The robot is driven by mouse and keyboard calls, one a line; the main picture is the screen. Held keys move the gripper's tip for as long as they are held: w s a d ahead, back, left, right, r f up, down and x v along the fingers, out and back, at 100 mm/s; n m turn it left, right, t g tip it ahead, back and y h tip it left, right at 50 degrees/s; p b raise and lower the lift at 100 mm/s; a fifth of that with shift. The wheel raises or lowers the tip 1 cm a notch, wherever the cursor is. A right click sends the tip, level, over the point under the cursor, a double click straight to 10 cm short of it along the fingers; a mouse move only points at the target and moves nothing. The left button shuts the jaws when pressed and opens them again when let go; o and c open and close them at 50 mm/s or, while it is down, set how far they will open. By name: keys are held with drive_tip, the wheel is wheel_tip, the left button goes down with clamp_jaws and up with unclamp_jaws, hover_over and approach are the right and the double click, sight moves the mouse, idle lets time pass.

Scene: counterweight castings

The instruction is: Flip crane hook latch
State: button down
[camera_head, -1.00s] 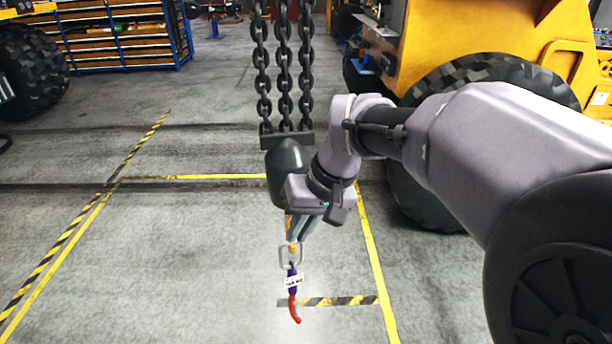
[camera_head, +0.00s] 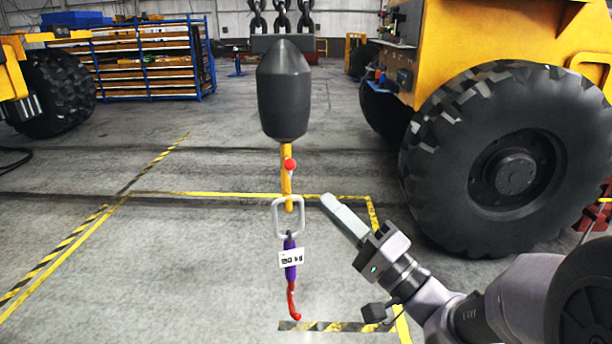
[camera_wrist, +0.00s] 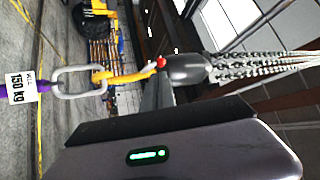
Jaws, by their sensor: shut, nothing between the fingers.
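A dark grey hook block (camera_head: 284,95) hangs in the middle of the head view, with a yellow hook (camera_head: 286,182) below it. A small red knob (camera_head: 290,165) sits on the hook's front; in the wrist view the red knob (camera_wrist: 160,62) shows beside the block. I cannot tell whether the latch is open or closed. A grey link (camera_head: 276,218) hangs around the hook's lower end. A purple strap (camera_head: 290,268) with a white weight tag hangs from the link. My gripper (camera_head: 328,200) is shut and empty, right of the link and apart from the hook in the picture.
Heavy chains (camera_head: 282,18) rise above the block. A yellow vehicle with a large black tyre (camera_head: 500,160) stands at the right. A blue rack (camera_head: 150,60) stands far back left. The floor between the yellow tape lines is clear.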

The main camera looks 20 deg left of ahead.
sight(289, 165)
drive_tip(key=p+x, duration=0.1)
drive_tip(key=x, duration=0.7)
drive_tip(key=shift+p, duration=0.4)
drive_tip(key=r+m+h+p, duration=0.1)
drive_tip(key=p, duration=0.1)
drive_tip(key=r+m+h+p, duration=0.1)
drive_tip(key=p, duration=0.2)
drive_tip(key=w+r+m+g+h+p, duration=0.1)
drive_tip(key=r+p, duration=0.1)
drive_tip(key=shift+w+a, duration=0.1)
drive_tip(key=shift+a, duration=0.2)
